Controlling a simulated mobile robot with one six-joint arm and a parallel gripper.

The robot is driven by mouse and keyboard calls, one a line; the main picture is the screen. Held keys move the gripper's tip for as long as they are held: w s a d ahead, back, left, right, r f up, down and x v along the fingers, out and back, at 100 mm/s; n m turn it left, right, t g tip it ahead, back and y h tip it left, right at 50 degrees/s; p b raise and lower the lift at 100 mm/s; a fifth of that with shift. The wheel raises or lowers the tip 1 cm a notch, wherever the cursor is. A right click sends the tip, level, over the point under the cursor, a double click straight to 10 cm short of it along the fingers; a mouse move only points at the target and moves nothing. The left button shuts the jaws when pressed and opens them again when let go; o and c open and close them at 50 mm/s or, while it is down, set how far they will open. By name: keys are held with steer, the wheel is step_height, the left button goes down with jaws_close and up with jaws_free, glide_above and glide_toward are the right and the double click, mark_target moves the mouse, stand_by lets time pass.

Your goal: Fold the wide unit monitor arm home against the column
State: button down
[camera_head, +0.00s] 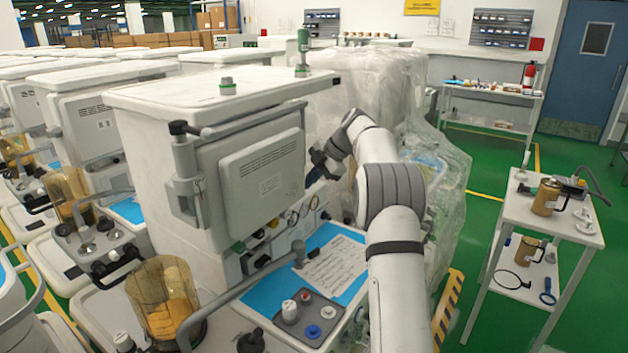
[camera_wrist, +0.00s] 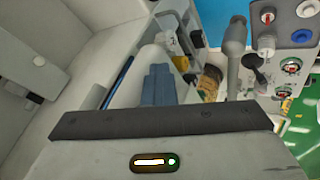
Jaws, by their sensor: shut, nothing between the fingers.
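The wide unit (camera_head: 225,110) stands in the middle of the head view. Its monitor (camera_head: 262,178), a pale panel with its vented back towards me, hangs at the front beside the grey upright column (camera_head: 187,180). A grey bar (camera_head: 255,122) runs along above the monitor from the column's black-knobbed top. My gripper (camera_head: 313,177) is at the monitor's right edge, its blue fingers shut and empty. Whether they touch the monitor I cannot tell. In the wrist view the shut blue fingers (camera_wrist: 158,85) point towards the unit's front, with a pale panel at left.
Below the monitor are gauges, a blue work surface (camera_head: 270,295) with a written sheet, and an amber canister (camera_head: 165,300). A plastic-wrapped unit (camera_head: 385,90) stands close behind my arm. A white trolley (camera_head: 550,215) is at right, with green floor between.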

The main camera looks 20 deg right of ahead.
steer(key=shift+w+a+r, duration=0.2)
steer(key=shift+w+r, duration=0.15)
steer(key=shift+r, duration=0.15)
steer(key=s+d+r+b, duration=0.1)
steer(key=s+d+r, duration=0.3)
steer(key=d+r, duration=0.3)
steer(key=shift+s+d, duration=0.4)
steer(key=shift+d, duration=0.55)
steer(key=s+a+m+h, duration=0.4)
steer(key=s+a+m, duration=0.8)
steer(key=s, duration=0.5)
steer(key=s+a+f+m+h, duration=0.1)
steer(key=s+f+m, duration=0.4)
steer(key=s, duration=0.7)
steer(key=s+a+f+m+h, duration=0.1)
steer(key=s+a+f+m, duration=0.2)
steer(key=s, duration=1)
step_height(320, 180, down, 5)
steer(key=shift+a+f+m+h, duration=0.15)
steer(key=shift+m+h, duration=0.25)
steer(key=shift+m, duration=0.7)
